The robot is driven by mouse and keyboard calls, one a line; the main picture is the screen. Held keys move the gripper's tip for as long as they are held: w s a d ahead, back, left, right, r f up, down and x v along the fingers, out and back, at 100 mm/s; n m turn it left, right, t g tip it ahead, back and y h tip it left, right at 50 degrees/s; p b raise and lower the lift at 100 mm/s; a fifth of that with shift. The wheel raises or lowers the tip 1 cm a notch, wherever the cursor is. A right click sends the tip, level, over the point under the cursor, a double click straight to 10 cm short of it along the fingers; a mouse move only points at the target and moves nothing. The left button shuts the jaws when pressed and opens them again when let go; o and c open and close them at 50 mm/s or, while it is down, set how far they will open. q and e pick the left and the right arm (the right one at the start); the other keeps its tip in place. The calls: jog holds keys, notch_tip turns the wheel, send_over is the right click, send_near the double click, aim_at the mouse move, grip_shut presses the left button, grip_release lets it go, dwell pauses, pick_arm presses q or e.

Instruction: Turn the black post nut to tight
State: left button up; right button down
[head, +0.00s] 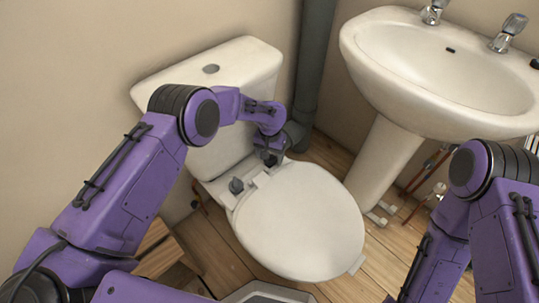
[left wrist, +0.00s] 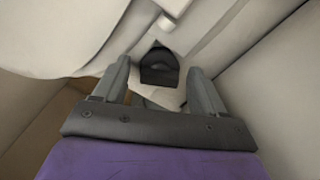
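My left gripper (head: 269,155) is at the back of the toilet seat, by the far seat hinge. In the left wrist view its two grey fingers (left wrist: 161,88) are apart. A black post nut (left wrist: 160,68) with a pointed top shows between and just beyond the fingertips, with gaps on both sides. In the head view the gripper mostly hides that nut. A second dark nut (head: 236,185) stands uncovered at the near hinge. My right arm comes in at the lower right, but its gripper is out of the picture.
The closed white toilet lid (head: 300,222) lies in front of the hinges and the cistern (head: 235,62) rises behind. A grey pipe (head: 313,65) stands at the back. A sink (head: 440,70) on a pedestal is at right. Wooden floor (head: 215,250) shows around the toilet.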

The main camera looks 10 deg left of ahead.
pick_arm(q)
notch_tip(320, 180, up, 10)
jog(key=p, duration=0.2)
jog(key=shift+r, duration=0.25)
dwell(0.4)
